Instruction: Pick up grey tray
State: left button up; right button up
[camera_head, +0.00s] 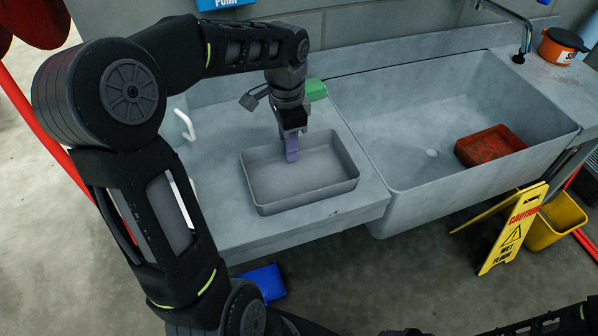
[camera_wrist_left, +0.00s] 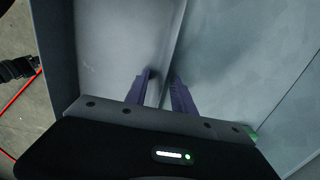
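The grey tray (camera_head: 300,196) is a shallow, empty rectangular tray. It rests on the grey counter left of the sink basin. My left gripper (camera_head: 291,150) is at the tray's far wall, pointing down, with a purple finger reaching inside the tray. In the left wrist view my left gripper (camera_wrist_left: 162,80) has its two purple fingers apart, one on each side of the tray wall (camera_wrist_left: 172,55). A gap shows between the wall and the right-hand finger.
The sink basin (camera_head: 400,110) holds a red tray (camera_head: 490,145). A green item (camera_head: 314,89) lies on the counter behind the grey tray. An orange pot (camera_head: 560,46) stands at the back right. A yellow caution sign (camera_head: 512,230) stands on the floor.

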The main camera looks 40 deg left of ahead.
dwell(0.5)
pick_arm(q)
grip_shut()
dwell(1.3)
